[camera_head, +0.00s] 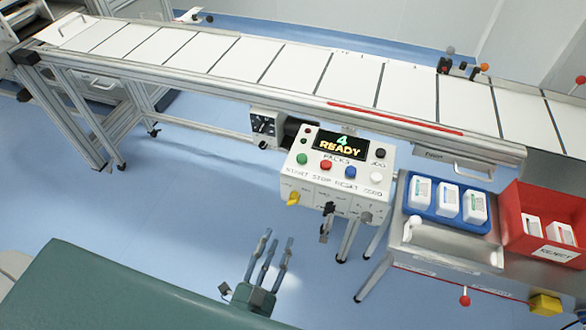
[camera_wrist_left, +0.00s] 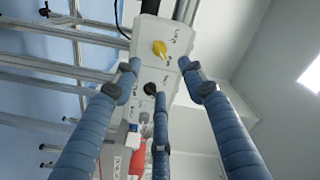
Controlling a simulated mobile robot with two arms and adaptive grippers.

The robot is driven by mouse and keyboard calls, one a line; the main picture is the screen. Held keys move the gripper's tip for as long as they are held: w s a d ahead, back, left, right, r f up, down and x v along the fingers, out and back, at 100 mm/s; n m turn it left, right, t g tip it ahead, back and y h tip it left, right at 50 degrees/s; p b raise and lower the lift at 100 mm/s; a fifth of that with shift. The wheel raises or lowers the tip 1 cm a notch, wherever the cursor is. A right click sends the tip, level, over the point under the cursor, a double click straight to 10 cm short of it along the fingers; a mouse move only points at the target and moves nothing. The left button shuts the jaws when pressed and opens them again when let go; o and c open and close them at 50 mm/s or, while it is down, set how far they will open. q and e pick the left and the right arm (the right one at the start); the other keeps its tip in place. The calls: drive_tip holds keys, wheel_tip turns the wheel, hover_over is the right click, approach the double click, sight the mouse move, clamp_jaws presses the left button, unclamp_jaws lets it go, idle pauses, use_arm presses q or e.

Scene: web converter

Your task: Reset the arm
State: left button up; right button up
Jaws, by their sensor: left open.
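My left gripper (camera_head: 270,250) is in the lower middle of the head view, in front of and below the control box (camera_head: 338,172). Its three blue-grey fingers are spread open, with nothing between them. In the left wrist view the open fingers (camera_wrist_left: 160,82) reach toward the box's lower front, where a yellow knob (camera_wrist_left: 160,49) and a black knob (camera_wrist_left: 150,88) show. The fingers look apart from the box in the head view. The box's display reads "4 READY". My right gripper is not in view.
A conveyor (camera_head: 285,67) with white panels crosses the back. On the right stand a blue tray (camera_head: 447,222) with three white containers and a red reject bin (camera_head: 560,207) holding white items. A small yellow box (camera_head: 545,304) is at lower right. Blue floor (camera_head: 170,200) is clear at left.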

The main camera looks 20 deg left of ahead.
use_arm(q)
drive_tip(key=s+f+n+g, duration=0.1)
drive_tip(key=s+f+g, duration=0.25)
drive_tip(key=f, duration=0.55)
drive_tip(key=s+f+n+g+h, duration=0.1)
drive_tip(key=s+f+g, duration=0.25)
drive_tip(key=f, duration=0.45)
drive_tip(key=s+f+n+g, duration=0.15)
drive_tip(key=s+f, duration=0.25)
drive_tip(key=f, duration=0.5)
drive_tip(key=s+a+f+n+g, duration=0.1)
drive_tip(key=s+a+f+g, duration=0.1)
drive_tip(key=s+f, duration=0.2)
drive_tip(key=s+a+f+n+g+y, duration=0.1)
drive_tip(key=s+a+f+g, duration=0.2)
drive_tip(key=s, duration=0.6)
drive_tip(key=s+a+f+n+g, duration=0.1)
drive_tip(key=s+a+f+g, duration=0.2)
drive_tip(key=s+f, duration=0.2)
drive_tip(key=shift+s+a+n+y, duration=0.25)
drive_tip(key=shift+s+n+y, duration=0.1)
drive_tip(key=shift+s, duration=0.45)
drive_tip(key=shift+g, duration=0.25)
